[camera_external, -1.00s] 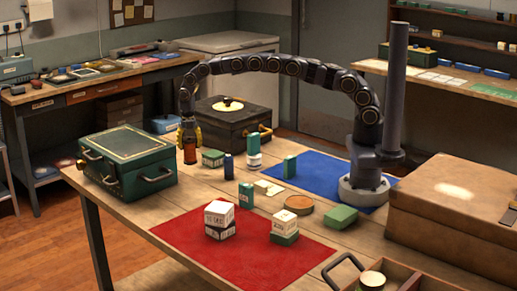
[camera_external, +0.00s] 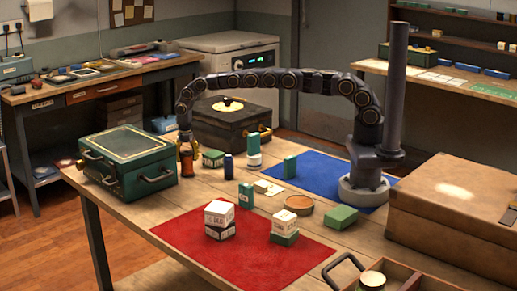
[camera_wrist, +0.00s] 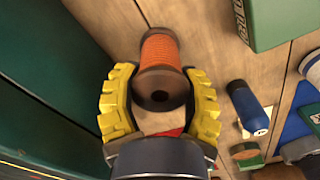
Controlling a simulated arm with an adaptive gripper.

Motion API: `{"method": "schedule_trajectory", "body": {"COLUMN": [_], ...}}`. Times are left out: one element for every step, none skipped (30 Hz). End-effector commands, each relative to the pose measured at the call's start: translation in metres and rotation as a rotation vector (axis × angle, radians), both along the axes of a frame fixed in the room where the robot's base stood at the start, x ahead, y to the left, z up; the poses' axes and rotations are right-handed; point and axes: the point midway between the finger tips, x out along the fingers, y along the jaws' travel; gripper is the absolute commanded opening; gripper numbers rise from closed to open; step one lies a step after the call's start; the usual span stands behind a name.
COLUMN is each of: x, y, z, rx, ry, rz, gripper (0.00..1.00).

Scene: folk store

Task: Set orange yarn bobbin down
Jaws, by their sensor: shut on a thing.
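The orange yarn bobbin (camera_wrist: 160,50) has dark brown ends and orange thread in the wrist view. In the external view the bobbin (camera_external: 187,173) is upright at the left part of the wooden table, just right of the green chest. My gripper (camera_external: 186,150) points down from above, its yellow fingers shut on the upper part of the bobbin. In the wrist view my gripper (camera_wrist: 160,105) has one yellow finger on each side of the bobbin's near end. The bobbin's foot is at or very near the tabletop; I cannot tell if it touches.
The green chest (camera_external: 128,168) stands close on the left. A small green box (camera_external: 213,158) and a dark blue cylinder (camera_external: 228,167) stand to the right. A black case (camera_external: 232,128) is behind. The red mat (camera_external: 180,232) holds stacked boxes in front.

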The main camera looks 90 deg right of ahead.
Motion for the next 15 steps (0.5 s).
{"method": "schedule_trajectory", "body": {"x": [-0.0001,-0.0002,-0.0002,-0.0002,-0.0002,-0.0003,-0.0003,-0.0003,-0.0003,-0.0003,-0.0003,-0.0003,-0.0002,-0.0002,-0.0002], "y": [-0.0002,-0.0002,-0.0002,-0.0002,-0.0002,-0.0002,-0.0002,-0.0002,-0.0002,-0.0002,-0.0002,-0.0001,0.0000,0.0001,-0.0001], "z": [-0.0009,-0.0008,-0.0006,-0.0006,-0.0007,-0.0007,-0.0007,-0.0006,-0.0006,-0.0006,-0.0007,-0.0002,0.0008,0.0023,0.0054], "rx": [0.000,0.000,0.000,0.000,0.000,0.000,0.000,0.000,0.000,0.000,0.001,0.001,0.000,0.000,0.000], "ry": [0.000,0.000,0.000,0.000,0.000,0.001,0.001,0.001,0.001,0.001,0.001,0.001,0.001,0.000,0.000], "rz": [-0.001,-0.001,-0.001,-0.001,-0.001,-0.001,-0.001,-0.001,-0.001,-0.001,-0.001,-0.001,-0.001,0.000,-0.001], "gripper": [0.55,0.68,0.79,0.79,0.79,0.79,0.79,0.79,0.79,0.79,0.79,0.79,0.79,0.79,0.79]}}
